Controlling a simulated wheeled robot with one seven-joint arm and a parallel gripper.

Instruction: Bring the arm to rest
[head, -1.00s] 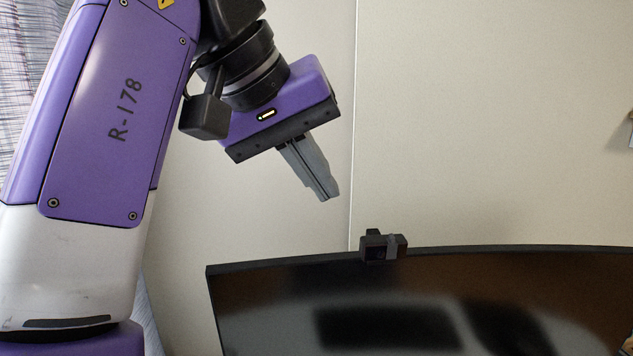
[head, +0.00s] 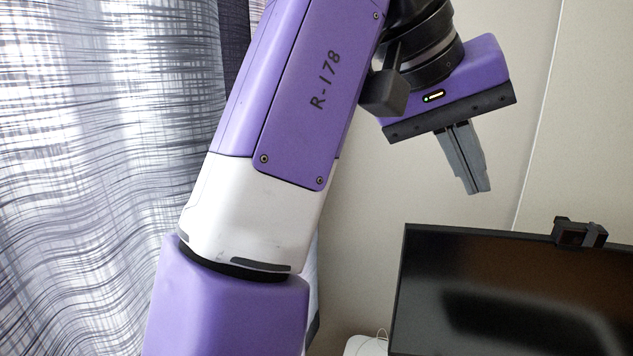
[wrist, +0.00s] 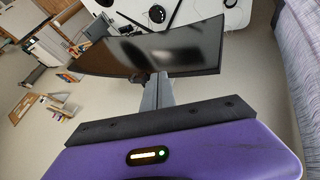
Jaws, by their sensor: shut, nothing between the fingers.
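My gripper (head: 479,190) hangs from my raised purple arm in the upper right of the head view. Its grey fingers are shut together with nothing between them, and they point down and slightly right. The gripper is in free air, above and left of the webcam on the monitor. In the wrist view my gripper (wrist: 157,78) shows at the centre, its fingers overlapping the monitor in the picture.
A dark monitor (head: 500,290) stands at lower right with a black webcam (head: 580,234) on its top edge. A patterned curtain (head: 90,180) hangs at left. A plain wall (head: 590,120) is behind. In the wrist view, a white desk (wrist: 205,17) lies beyond the monitor.

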